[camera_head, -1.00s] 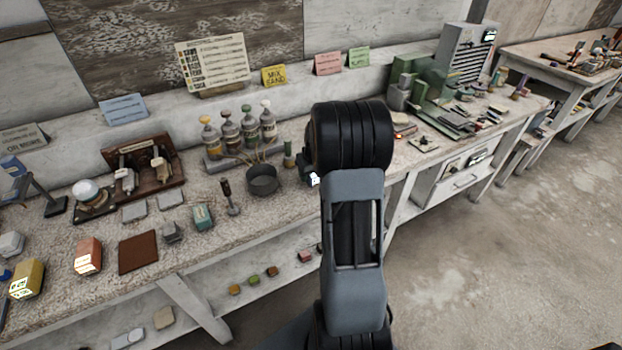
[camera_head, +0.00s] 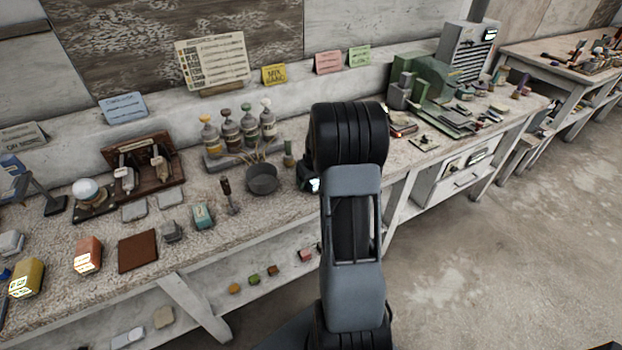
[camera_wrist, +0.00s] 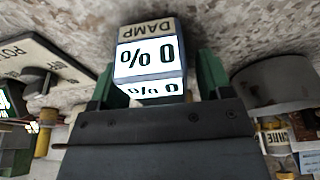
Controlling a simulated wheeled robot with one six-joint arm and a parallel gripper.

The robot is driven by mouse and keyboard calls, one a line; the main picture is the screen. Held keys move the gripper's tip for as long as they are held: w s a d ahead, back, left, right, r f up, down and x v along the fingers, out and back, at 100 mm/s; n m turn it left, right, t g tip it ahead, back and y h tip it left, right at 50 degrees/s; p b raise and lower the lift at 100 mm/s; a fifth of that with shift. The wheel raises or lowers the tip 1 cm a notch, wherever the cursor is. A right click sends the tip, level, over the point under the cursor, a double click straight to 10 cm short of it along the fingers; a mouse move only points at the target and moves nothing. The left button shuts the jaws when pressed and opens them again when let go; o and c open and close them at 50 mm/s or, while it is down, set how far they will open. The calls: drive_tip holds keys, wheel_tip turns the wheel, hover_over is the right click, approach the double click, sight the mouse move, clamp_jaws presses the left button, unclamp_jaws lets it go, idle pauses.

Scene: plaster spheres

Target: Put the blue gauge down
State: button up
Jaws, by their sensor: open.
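The blue gauge (camera_wrist: 150,62) shows in the wrist view with a lit white face reading "0 %" and the word DAMP on its far side. It sits between the two green fingers of my gripper (camera_wrist: 160,72), which are open, one on each side of it. The speckled bench top lies behind it; I cannot tell whether its base touches the bench. In the head view only a small bright piece of the gauge (camera_head: 314,185) shows, left of my arm, which hides most of my gripper.
A dark round bowl (camera_head: 262,181) stands close to the gauge, left of it in the head view. Several bottles (camera_head: 229,132) stand behind the bowl. A green machine (camera_head: 432,85) is to the right. A plate with a dark knob (camera_wrist: 38,78) lies left in the wrist view.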

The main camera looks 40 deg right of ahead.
drive_tip(key=shift+r, duration=0.6)
drive_tip(key=v, duration=1)
drive_tip(key=shift+s+a+r, duration=0.1)
drive_tip(key=shift+r, duration=0.1)
drive_tip(key=s+a+r+n, duration=0.1)
drive_tip(key=s+a+r, duration=0.1)
drive_tip(key=a, duration=0.4)
drive_tip(key=s+a+r, duration=0.2)
drive_tip(key=s+a, duration=0.1)
drive_tip(key=a, duration=0.4)
drive_tip(key=s+a, duration=1)
drive_tip(key=shift+f+n+y, duration=0.3)
drive_tip(key=shift+n, duration=0.1)
drive_tip(key=shift+r+p, duration=0.35)
drive_tip(key=shift+r, duration=0.05)
